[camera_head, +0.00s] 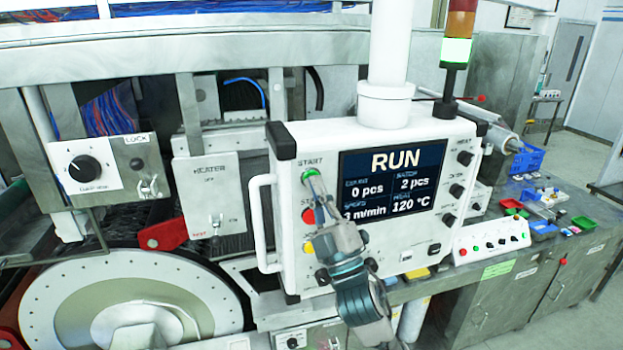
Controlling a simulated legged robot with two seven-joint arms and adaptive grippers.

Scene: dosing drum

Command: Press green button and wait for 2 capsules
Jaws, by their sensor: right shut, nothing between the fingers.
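The control panel (290,140) hangs in the middle of the view on a white post. Its screen (392,178) reads RUN, 0 pcs, a batch of 2 pcs, 3 m/min and 120 °C. The green button (311,172) sits under the START label at the panel's upper left. My right gripper (317,188) is shut and empty, with its tips at the green button, partly covering it; I cannot tell whether they touch. A red button and a yellow button show below, partly behind the gripper. The white drum (60,290) is at the lower left. I see no capsules. My left gripper is not in view.
A signal tower (457,50) shows green at the upper right. A small white button box (491,240) stands on the bench right of the panel. Coloured trays (583,222) and a blue crate (527,160) lie farther right. A white handle (262,225) sticks out at the panel's left.

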